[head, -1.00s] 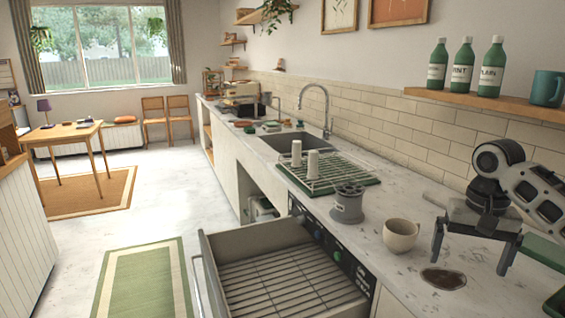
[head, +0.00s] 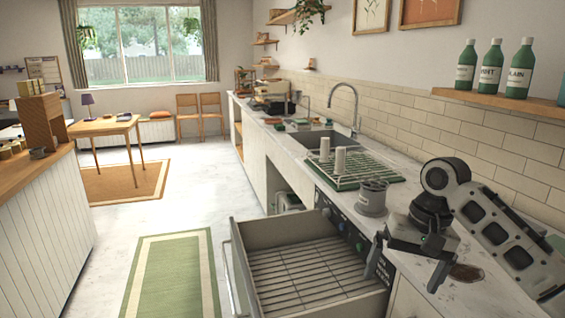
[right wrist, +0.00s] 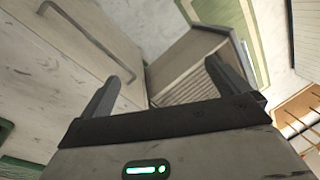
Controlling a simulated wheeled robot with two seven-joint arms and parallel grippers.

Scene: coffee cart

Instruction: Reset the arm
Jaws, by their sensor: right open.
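My right arm comes in from the right in the head view, over the counter. Its gripper (head: 408,268) points down with its two fingers spread, beside the right end of the open drawer (head: 310,275). Nothing is between the fingers. In the right wrist view the same open gripper (right wrist: 165,85) faces the cabinet fronts and the open drawer (right wrist: 185,65). My left gripper is not in view.
A grey container (head: 372,198) stands on the counter just left of my right gripper. Behind it is a green dish rack (head: 365,178) with white cups. A brown spill (head: 467,273) lies on the counter. Bottles (head: 490,72) stand on the wall shelf. A green rug (head: 170,275) lies on the floor.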

